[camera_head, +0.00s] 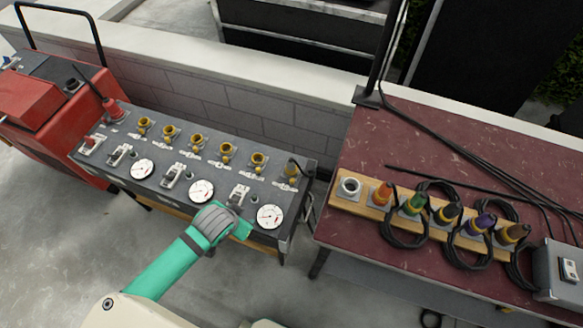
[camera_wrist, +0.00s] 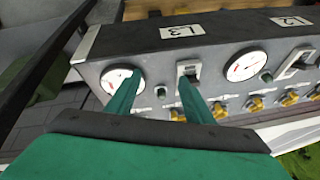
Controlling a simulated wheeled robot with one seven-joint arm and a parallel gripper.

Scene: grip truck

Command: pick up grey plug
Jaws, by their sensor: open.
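A dark grey or black plug (camera_head: 449,212) with a yellow collar also stands in the wooden rack (camera_head: 365,205). My green gripper (camera_head: 243,224) is over the front right of the panel box, short of the sockets. In the wrist view my gripper (camera_wrist: 157,88) has its two fingers apart and empty, before a gauge and a switch. I cannot make out a grey plug there.
The rack's leftmost holder (camera_head: 350,186) is empty. Several yellow sockets (camera_head: 197,141) line the panel's back. A low wall (camera_head: 230,98) stands behind.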

